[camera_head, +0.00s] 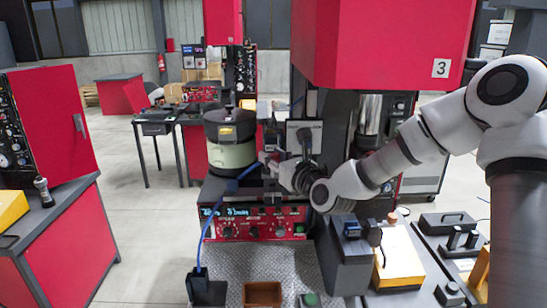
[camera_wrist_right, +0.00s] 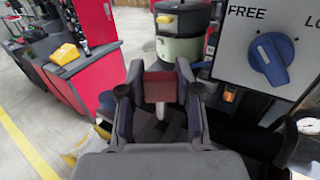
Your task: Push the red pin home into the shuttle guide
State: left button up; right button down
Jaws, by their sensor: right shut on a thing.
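My right gripper (camera_head: 272,165) reaches in from the right, in front of the machine and just right of the bowl feeder. In the right wrist view, my right gripper (camera_wrist_right: 158,95) has its two fingers on either side of a red block-like piece (camera_wrist_right: 159,86), which looks like the red pin's head, and is shut on it. A pale narrow part (camera_wrist_right: 160,110) shows just below the red piece. The shuttle guide cannot be made out; the gripper hides the spot around the pin's lower end. My left gripper is not in view.
The bowl feeder (camera_head: 231,145) stands close to the left of my gripper. A blue knob (camera_wrist_right: 271,57) on a plate marked FREE is to the right in the wrist view. A red control box (camera_head: 253,222) is below. The floor at left is open.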

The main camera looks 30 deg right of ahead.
jog(key=shift+w+f, duration=0.15)
jog(key=shift+w, duration=0.25)
jog(key=shift+s, duration=0.35)
jog(key=shift+w, duration=0.15)
jog(key=shift+f+b, duration=0.1)
jog(key=shift+b, duration=0.55)
dwell(0.4)
jog(key=shift+f+b, duration=1.2)
jog(key=shift+b, duration=1)
dwell(3.8)
